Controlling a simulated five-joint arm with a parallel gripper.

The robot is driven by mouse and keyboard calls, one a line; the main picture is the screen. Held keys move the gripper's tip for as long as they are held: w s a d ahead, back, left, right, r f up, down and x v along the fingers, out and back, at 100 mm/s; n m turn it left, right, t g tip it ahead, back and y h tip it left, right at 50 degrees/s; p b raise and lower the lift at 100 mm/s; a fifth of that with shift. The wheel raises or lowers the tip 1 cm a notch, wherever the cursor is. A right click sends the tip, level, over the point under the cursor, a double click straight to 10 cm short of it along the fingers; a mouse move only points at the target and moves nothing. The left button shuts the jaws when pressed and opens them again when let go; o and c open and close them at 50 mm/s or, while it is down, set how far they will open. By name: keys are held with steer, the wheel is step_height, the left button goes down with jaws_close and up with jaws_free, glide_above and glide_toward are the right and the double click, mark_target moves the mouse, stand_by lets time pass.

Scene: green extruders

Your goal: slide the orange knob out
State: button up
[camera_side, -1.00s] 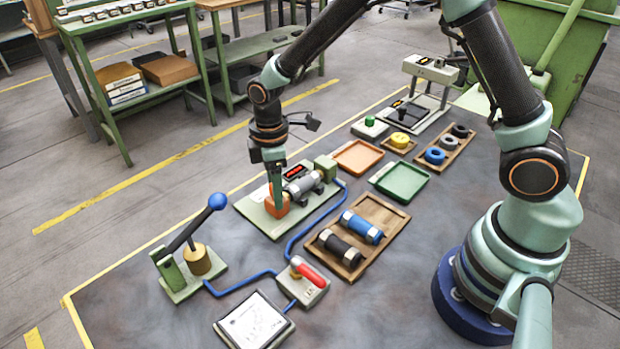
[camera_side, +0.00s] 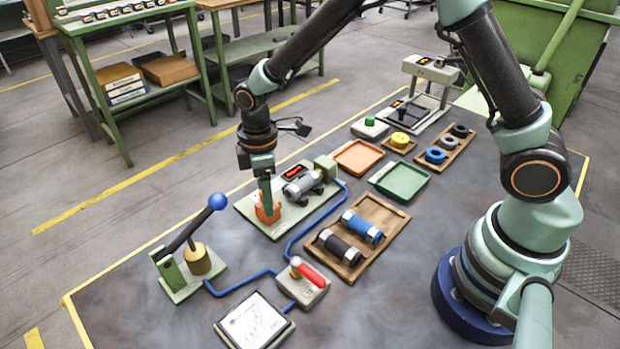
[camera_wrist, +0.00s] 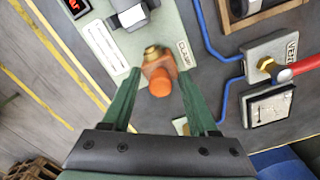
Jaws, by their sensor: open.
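The orange knob (camera_side: 266,214) sits at the near left end of the silver cylinder unit (camera_side: 303,187) on a pale green base plate (camera_side: 248,206). In the wrist view the orange knob (camera_wrist: 160,80) has a rounded front and a blocky body, with a brass part (camera_wrist: 153,52) behind it. A gap shows between the knob and the silver body. My gripper (camera_side: 267,206) reaches down at the knob. In the wrist view my gripper (camera_wrist: 159,76) is open, with one green finger on each side of the knob. Contact cannot be told.
A wooden tray (camera_side: 366,262) with a black and a blue cylinder lies to the right. A blue-ball lever (camera_side: 217,202) and a red-handled valve (camera_side: 308,274) stand nearer, joined by blue tubing. Orange and green trays (camera_side: 400,181) lie behind.

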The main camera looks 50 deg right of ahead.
steer(key=shift+r, duration=4.1)
steer(key=s+d+r+m+t, duration=0.5)
steer(key=s+d+r+m, duration=0.6)
steer(key=s+d+m, duration=0.1)
steer(key=shift+s+d+r+t, duration=0.3)
steer(key=shift+d+r, duration=0.1)
steer(key=shift+d, duration=0.3)
